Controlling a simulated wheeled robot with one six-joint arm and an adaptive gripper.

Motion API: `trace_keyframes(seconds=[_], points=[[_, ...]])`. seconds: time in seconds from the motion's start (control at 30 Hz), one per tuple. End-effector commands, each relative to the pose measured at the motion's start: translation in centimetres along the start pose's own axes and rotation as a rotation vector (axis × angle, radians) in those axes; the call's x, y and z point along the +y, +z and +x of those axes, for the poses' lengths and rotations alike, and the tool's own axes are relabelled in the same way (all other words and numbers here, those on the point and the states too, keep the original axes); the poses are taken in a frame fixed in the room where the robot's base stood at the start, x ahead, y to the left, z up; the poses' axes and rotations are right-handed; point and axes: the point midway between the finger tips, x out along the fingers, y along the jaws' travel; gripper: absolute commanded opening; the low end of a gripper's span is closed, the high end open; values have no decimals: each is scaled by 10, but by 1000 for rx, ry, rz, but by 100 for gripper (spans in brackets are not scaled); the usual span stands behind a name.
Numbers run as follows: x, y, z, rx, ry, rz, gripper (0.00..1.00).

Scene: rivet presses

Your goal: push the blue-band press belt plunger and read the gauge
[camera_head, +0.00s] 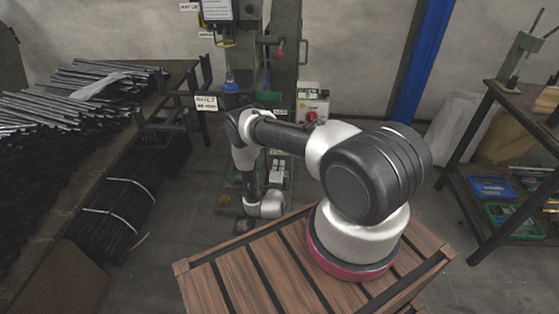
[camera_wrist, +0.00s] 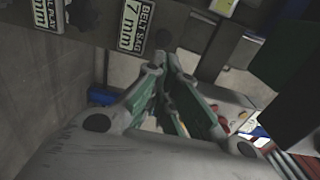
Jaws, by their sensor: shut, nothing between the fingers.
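The press (camera_head: 284,75) stands behind my arm in the head view, with a red ball-ended lever (camera_head: 278,55). A small blue part (camera_head: 230,86) sits at its front left; I cannot tell whether it is the blue band. A sign (camera_wrist: 137,26) reading "BELT SAG 7 mm" hangs above my gripper (camera_wrist: 165,62) in the wrist view. My gripper is shut and empty, its fingertips below and near that sign. I cannot make out the belt plunger. A small box with a display (camera_head: 311,97) is right of the press; its reading is too small.
A second sign (camera_wrist: 46,14), partly cut off, ends in "PLAY" and "mm". A bench piled with dark rods (camera_head: 85,100) is at left. A shelf table (camera_head: 495,110) with bins is at right. The floor (camera_head: 385,155) between is partly clear.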

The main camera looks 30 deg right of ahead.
Motion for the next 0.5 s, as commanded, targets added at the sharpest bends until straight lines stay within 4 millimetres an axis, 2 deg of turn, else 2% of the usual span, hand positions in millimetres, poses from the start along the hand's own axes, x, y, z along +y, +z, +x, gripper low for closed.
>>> trace_keyframes(seconds=[0.17, 0.5], points=[[0, 0, -10, 0, 1, 0, 0], [0, 0, -10, 0, 0, 0, 0]])
